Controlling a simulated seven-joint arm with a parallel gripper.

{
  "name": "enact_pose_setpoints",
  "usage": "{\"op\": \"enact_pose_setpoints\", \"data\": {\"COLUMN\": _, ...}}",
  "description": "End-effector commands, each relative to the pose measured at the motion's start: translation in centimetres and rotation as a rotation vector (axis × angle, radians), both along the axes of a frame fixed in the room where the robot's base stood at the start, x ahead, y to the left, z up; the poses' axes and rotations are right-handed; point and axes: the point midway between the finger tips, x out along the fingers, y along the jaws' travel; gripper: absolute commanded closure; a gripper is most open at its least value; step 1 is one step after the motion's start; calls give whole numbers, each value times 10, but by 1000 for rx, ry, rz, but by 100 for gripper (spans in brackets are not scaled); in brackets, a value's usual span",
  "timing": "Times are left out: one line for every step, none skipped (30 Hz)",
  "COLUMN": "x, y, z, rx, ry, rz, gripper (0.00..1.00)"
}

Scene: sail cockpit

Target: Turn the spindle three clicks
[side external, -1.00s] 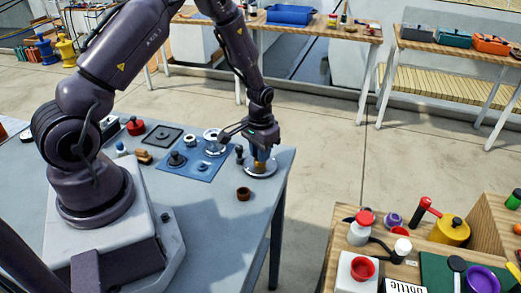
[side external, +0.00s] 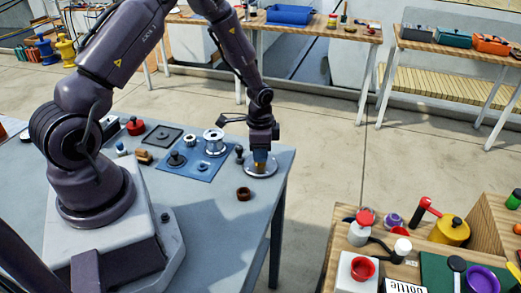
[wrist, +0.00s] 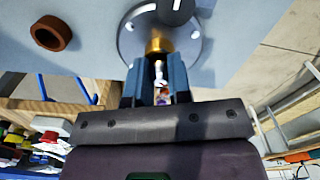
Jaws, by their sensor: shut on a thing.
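A round metal plate (side external: 262,171) lies near the right edge of the grey-blue bench. A short brass spindle (side external: 260,164) stands on it, mostly hidden by my gripper (side external: 260,160). My gripper points down and is shut on the spindle. In the wrist view the two blue-grey fingers (wrist: 157,62) sit on either side of the brass spindle (wrist: 158,45). There the plate (wrist: 192,42) shows screw heads and a dark round knob with a white mark (wrist: 177,8) near the top edge. Any click marks are too small to read.
A brown ring (side external: 243,194) lies on the bench in front of the plate. A blue mat (side external: 200,172) with several metal parts lies to the left, and a dark knob-topped piece (side external: 239,153) stands close to my gripper. The bench edge is near on the right.

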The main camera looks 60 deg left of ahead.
Motion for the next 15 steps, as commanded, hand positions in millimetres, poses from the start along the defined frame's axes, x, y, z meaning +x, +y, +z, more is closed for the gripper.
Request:
{"op": "enact_pose_setpoints", "data": {"x": 0, "y": 0, "z": 0, "rx": -1, "ry": -2, "rz": -34, "gripper": 100}}
{"op": "enact_pose_setpoints", "data": {"x": 0, "y": 0, "z": 0, "rx": -1, "ry": -2, "rz": -46, "gripper": 100}}
{"op": "enact_pose_setpoints", "data": {"x": 0, "y": 0, "z": 0, "rx": 0, "ry": -2, "rz": -52, "gripper": 100}}
{"op": "enact_pose_setpoints", "data": {"x": 0, "y": 0, "z": 0, "rx": 0, "ry": -2, "rz": -53, "gripper": 100}}
{"op": "enact_pose_setpoints", "data": {"x": 1, "y": 0, "z": 0, "rx": 0, "ry": -2, "rz": -52, "gripper": 100}}
{"op": "enact_pose_setpoints", "data": {"x": 1, "y": 0, "z": 0, "rx": 0, "ry": -2, "rz": -51, "gripper": 100}}
{"op": "enact_pose_setpoints", "data": {"x": 1, "y": 0, "z": 0, "rx": 0, "ry": -2, "rz": -50, "gripper": 100}}
{"op": "enact_pose_setpoints", "data": {"x": 1, "y": 0, "z": 0, "rx": 0, "ry": -2, "rz": -50, "gripper": 100}}
{"op": "enact_pose_setpoints", "data": {"x": 1, "y": 0, "z": 0, "rx": 0, "ry": -2, "rz": -52, "gripper": 100}}
{"op": "enact_pose_setpoints", "data": {"x": 0, "y": 0, "z": 0, "rx": 0, "ry": -2, "rz": -63, "gripper": 100}}
{"op": "enact_pose_setpoints", "data": {"x": 0, "y": 0, "z": 0, "rx": -1, "ry": -2, "rz": -87, "gripper": 100}}
{"op": "enact_pose_setpoints", "data": {"x": 1, "y": 0, "z": 0, "rx": -1, "ry": -3, "rz": -136, "gripper": 100}}
{"op": "enact_pose_setpoints", "data": {"x": 1, "y": 0, "z": 0, "rx": -1, "ry": -3, "rz": -183, "gripper": 100}}
{"op": "enact_pose_setpoints", "data": {"x": 0, "y": 0, "z": 0, "rx": -2, "ry": -2, "rz": -231, "gripper": 100}}
{"op": "enact_pose_setpoints", "data": {"x": 0, "y": 0, "z": 0, "rx": -2, "ry": -2, "rz": -292, "gripper": 100}}
